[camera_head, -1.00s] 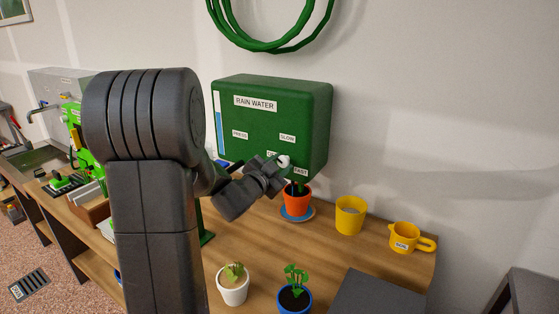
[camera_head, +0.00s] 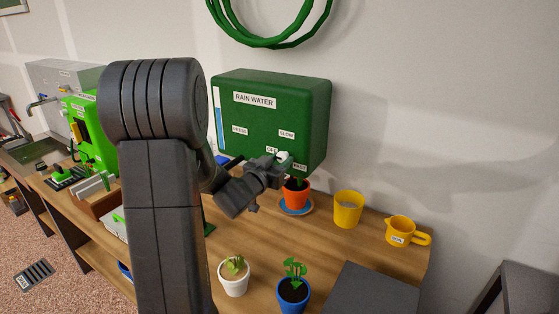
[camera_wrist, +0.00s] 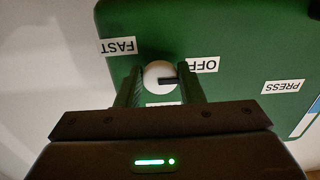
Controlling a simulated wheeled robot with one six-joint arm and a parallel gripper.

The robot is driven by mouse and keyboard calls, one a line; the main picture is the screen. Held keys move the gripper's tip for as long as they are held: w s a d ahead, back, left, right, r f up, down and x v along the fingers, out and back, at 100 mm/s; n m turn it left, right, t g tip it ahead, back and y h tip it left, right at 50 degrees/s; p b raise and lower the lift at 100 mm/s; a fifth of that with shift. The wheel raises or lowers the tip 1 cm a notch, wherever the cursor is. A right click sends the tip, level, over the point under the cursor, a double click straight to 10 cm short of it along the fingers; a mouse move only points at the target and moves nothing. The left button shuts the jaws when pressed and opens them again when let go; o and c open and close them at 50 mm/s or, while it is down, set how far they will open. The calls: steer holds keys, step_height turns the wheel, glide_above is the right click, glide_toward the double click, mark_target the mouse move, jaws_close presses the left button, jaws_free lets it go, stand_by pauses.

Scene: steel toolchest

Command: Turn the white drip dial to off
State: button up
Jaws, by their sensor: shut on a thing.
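The white drip dial (camera_head: 283,156) is on the lower front of the green rain water tank (camera_head: 295,105). In the wrist view the dial (camera_wrist: 157,72) is between the two fingers of my gripper (camera_wrist: 161,88), which is shut on it. A dark mark on the dial points right in that upside-down view, toward the OFF label (camera_wrist: 207,65). The FAST label (camera_wrist: 117,46) is on the other side of the dial. A label below the dial is mostly hidden by my gripper. The SLOW label (camera_head: 287,133) shows in the head view.
An orange pot (camera_head: 296,192) on a blue saucer stands below the dial. A yellow pot (camera_head: 348,209) and yellow jug (camera_head: 402,231) stand right of it. White (camera_head: 234,276) and blue (camera_head: 293,293) plant pots are nearer. A green hose hangs above the tank.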

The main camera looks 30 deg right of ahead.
steer(key=shift+f, duration=0.1)
steer(key=o, duration=0.9)
steer(key=shift+o, duration=0.2)
steer(key=shift+a, duration=0.1)
steer(key=b+v, duration=0.2)
steer(key=v, duration=1.1)
steer(key=shift+s+a+b, duration=0.25)
steer(key=shift+s+b, duration=0.05)
steer(key=shift+b, duration=0.05)
steer(key=p+x, duration=0.2)
steer(key=x, duration=1.2)
steer(key=shift+p, duration=0.4)
steer(key=shift+a, duration=0.1)
